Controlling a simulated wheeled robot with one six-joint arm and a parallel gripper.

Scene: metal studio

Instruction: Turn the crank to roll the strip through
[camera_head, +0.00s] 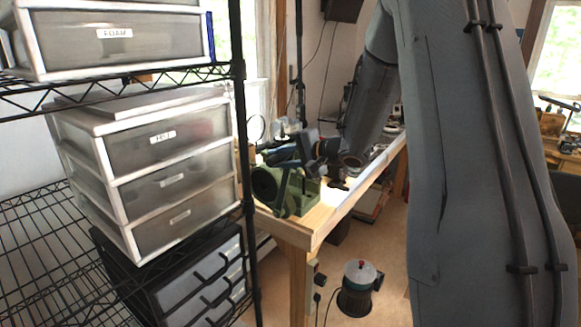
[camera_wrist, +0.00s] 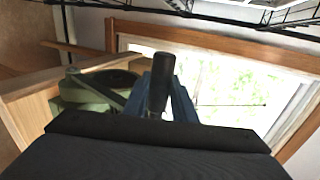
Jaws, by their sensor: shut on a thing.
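The green rolling mill (camera_head: 298,196) stands on the near end of the wooden workbench, with a dark round part on its left side. It also shows left of centre in the wrist view (camera_wrist: 88,92). In the wrist view my gripper (camera_wrist: 160,97) is shut on the crank's black handle (camera_wrist: 159,72), which sticks up between the blue fingers. I cannot make out the strip in either view.
A wire shelf (camera_head: 100,92) with drawer units (camera_head: 170,148) stands close on the left. The wooden workbench (camera_head: 318,226) runs away to the back right. A dark pot-like container (camera_head: 354,300) stands on the floor in front. My arm covers much of the right side.

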